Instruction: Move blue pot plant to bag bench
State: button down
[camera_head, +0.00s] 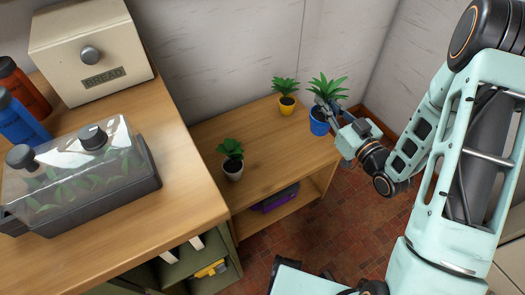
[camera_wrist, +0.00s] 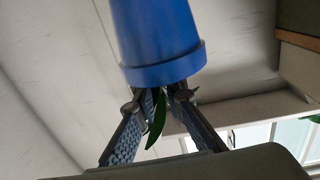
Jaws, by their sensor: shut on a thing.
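The blue pot plant (camera_head: 319,125) is at the right end of the low wooden bench (camera_head: 265,134), its green leaves upward. My gripper (camera_head: 331,108) reaches it from the right and is shut on it near the rim. In the wrist view the blue pot (camera_wrist: 158,40) appears upside down, with my gripper's fingers (camera_wrist: 160,99) at its rim and a green leaf between them. I cannot tell whether the pot's base touches the bench top.
A yellow pot plant (camera_head: 287,104) and a white pot plant (camera_head: 232,168) stand on the low bench. A purple item (camera_head: 276,199) lies on its lower shelf. The higher counter (camera_head: 185,165) at left holds a bread box (camera_head: 92,52), a clear-lidded container (camera_head: 80,175) and two bottles.

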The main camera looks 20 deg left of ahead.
jog(key=s+a+f+n+g+y+b, duration=0.35)
jog(key=s+f+b, duration=0.3)
jog(key=f, duration=0.45)
jog(key=shift+g+h, duration=0.25)
jog(key=w+a+f+b, duration=0.2)
jog(key=a+f, duration=0.2)
jog(key=w+a+f+b, duration=0.2)
jog(key=a+f, duration=0.2)
jog(key=w+a+f+b, duration=0.2)
jog(key=a+f, duration=0.2)
jog(key=a, duration=0.1)
jog(key=shift+w+f+b, duration=0.2)
jog(key=shift+f+b, duration=0.1)
jog(key=shift+b, duration=0.1)
jog(key=shift+r, duration=0.1)
jog(key=c, duration=2.5)
grip_release()
jog(key=shift+f, duration=0.2)
jog(key=o, duration=0.5)
